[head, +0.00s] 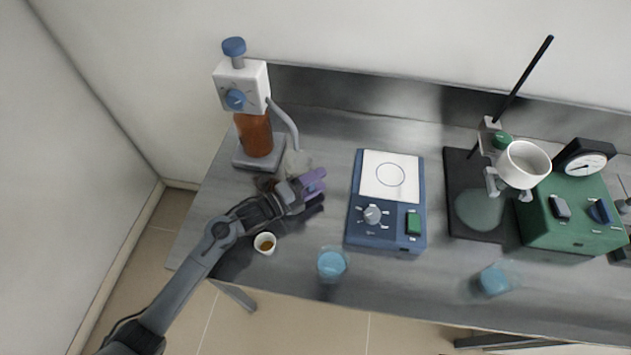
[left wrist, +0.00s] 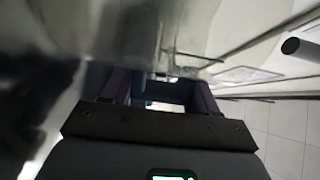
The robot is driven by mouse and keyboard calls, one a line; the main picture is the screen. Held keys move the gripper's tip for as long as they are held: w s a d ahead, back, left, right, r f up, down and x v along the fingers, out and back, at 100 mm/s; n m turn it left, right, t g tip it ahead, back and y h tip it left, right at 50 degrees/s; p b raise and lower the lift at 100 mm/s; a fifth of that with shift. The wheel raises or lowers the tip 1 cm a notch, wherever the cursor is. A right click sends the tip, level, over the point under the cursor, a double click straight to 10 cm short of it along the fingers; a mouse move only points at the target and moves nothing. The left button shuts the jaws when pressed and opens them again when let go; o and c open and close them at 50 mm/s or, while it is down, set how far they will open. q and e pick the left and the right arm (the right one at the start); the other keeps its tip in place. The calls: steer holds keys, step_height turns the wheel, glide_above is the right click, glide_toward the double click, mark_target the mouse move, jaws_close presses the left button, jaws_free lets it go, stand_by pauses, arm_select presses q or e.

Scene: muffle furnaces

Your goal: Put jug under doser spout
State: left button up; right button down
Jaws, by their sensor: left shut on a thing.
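The doser (head: 241,86) stands at the back left, a white head with a blue dial on an amber bottle. Its grey spout (head: 286,122) curves out to the right and down. A clear jug (head: 295,163) is on the bench side of the doser, around the lower end of the spout in the head view; its exact height is hard to tell. My left gripper (head: 312,184), with purple fingers, is shut on the jug and partly hides it. In the left wrist view the jug is a blurred clear surface close to the fingers (left wrist: 160,92). My right gripper is not in view.
A small cup with brown contents (head: 265,243) stands close to my left arm. A beaker of blue liquid (head: 332,264) is near the front edge. A blue hotplate stirrer (head: 371,234) stands right of my gripper. A stand (head: 461,160), white mug (head: 524,164) and green box (head: 568,225) are further right.

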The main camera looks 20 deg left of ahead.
arm_select(q)
steer(key=shift+f, duration=0.2)
steer(key=o, duration=1.1)
steer(key=shift+r, duration=0.1)
steer(key=shift+r, duration=0.1)
steer(key=shift+s+r, duration=0.1)
steer(key=v, duration=0.7)
steer(key=shift+s+a+p, duration=0.15)
steer(key=shift+p, duration=0.2)
